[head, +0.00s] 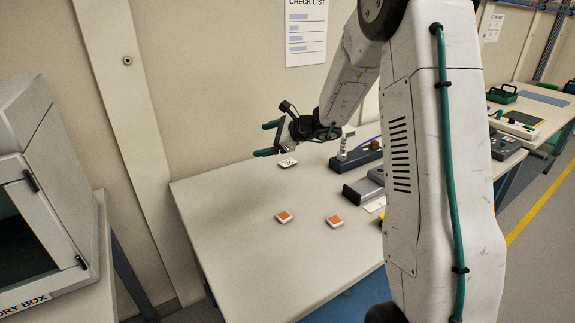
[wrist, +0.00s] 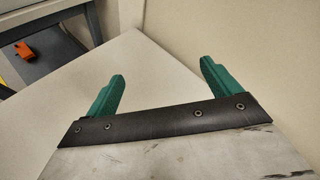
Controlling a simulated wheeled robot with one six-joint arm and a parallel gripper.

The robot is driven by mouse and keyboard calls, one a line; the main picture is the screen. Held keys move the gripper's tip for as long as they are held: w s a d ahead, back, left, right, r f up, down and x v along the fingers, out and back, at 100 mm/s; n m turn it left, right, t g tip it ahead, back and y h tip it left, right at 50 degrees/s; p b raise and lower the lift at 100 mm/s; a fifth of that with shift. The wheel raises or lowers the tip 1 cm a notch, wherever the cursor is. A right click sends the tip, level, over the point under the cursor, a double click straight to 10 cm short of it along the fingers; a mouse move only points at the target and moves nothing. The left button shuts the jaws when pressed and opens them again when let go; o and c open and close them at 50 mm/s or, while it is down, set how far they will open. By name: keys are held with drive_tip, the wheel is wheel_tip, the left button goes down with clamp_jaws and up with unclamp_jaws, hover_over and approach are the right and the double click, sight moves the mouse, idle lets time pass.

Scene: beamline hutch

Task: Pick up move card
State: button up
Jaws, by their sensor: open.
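A small white card with dark marks (head: 288,162) lies toward the back of the pale table (head: 235,245); its print is too small to read, so I cannot tell if it is the move card. Two small white pieces with orange tops, a left one (head: 284,216) and a right one (head: 334,221), lie nearer the front. My gripper (head: 268,138) is open with its green fingers pointing left, seen above and left of the white card. In the wrist view my gripper (wrist: 163,70) has nothing between its fingers, only bare tabletop and wall beyond.
Grey devices (head: 363,190) stand on the table's right side, partly hidden by my arm. A grey cabinet (head: 45,190) stands at the left. A checklist (head: 306,32) hangs on the wall behind. The table's left and front are clear. An orange object (wrist: 25,50) shows beyond the table edge.

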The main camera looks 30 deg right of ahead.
drive_tip(key=w+d+f+m+t+h, duration=0.25)
drive_tip(key=w+d+f+m, duration=0.3)
drive_tip(key=d+f, duration=0.3)
drive_tip(key=m+h, duration=0.3)
drive_tip(key=m, duration=0.2)
approach(286, 161)
drive_tip(key=shift+w+a, duration=0.1)
drive_tip(key=shift+w, duration=0.25)
drive_tip(key=x, duration=0.6)
drive_tip(key=shift+f, duration=0.25)
drive_tip(key=shift+w+a+f, duration=0.1)
drive_tip(key=shift+w+f, duration=0.1)
drive_tip(key=shift+w, duration=0.3)
drive_tip(key=c, duration=1.1)
